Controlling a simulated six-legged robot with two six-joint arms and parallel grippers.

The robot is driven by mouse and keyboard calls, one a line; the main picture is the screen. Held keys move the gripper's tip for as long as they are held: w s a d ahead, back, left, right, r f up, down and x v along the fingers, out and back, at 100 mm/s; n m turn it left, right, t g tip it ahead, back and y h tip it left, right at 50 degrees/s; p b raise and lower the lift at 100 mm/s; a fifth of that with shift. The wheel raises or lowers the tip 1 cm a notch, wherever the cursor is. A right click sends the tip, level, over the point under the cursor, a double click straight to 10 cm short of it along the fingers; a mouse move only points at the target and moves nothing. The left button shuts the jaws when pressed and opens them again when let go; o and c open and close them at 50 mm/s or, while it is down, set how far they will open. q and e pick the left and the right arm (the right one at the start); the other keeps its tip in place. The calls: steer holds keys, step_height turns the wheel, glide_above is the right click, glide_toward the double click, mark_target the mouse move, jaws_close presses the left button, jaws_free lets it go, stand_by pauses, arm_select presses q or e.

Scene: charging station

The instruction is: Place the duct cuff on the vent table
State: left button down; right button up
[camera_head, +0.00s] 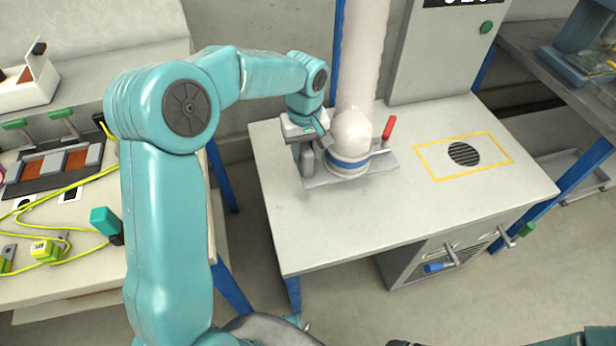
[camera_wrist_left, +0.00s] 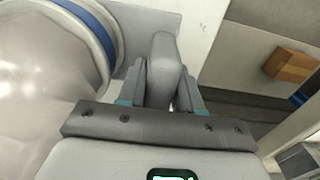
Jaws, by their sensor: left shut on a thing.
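The duct cuff (camera_head: 351,133) is a pale, rounded fitting with a blue ring on a grey base plate, at the end of a hanging white duct. It is over the left back part of the vent table (camera_head: 320,235); I cannot tell whether its plate touches the top. My left gripper (camera_head: 307,148) is shut on the cuff's grey upright handle. The left wrist view shows this handle (camera_wrist_left: 166,58) between the fingers, beside the blue ring (camera_wrist_left: 100,35). A red-gripped lever (camera_head: 388,128) stands at the cuff's right. My right gripper is not in view.
A yellow rectangle (camera_head: 432,176) frames a round black grille (camera_head: 464,153) on the table's right half, which is clear. A grey cabinet (camera_head: 440,60) stands behind. A blue-handled lever (camera_head: 440,266) projects from the table's front. A cluttered bench with yellow cables (camera_head: 75,232) is at left.

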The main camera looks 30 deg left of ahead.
mark_target(304, 145)
arm_select(q)
step_height(304, 145, down, 9)
steer(key=shift+a+r+b, duration=0.1)
steer(key=shift+b, duration=0.45)
steer(key=shift+r, duration=0.1)
steer(key=c, duration=0.8)
jaws_free()
steer(key=shift+f, duration=0.2)
steer(key=shift+o, duration=0.2)
steer(key=shift+r, duration=0.1)
steer(key=shift+r, duration=0.25)
step_height(304, 145, up, 12)
steer(key=shift+f+p, duration=0.15)
steer(key=shift+p, duration=0.85)
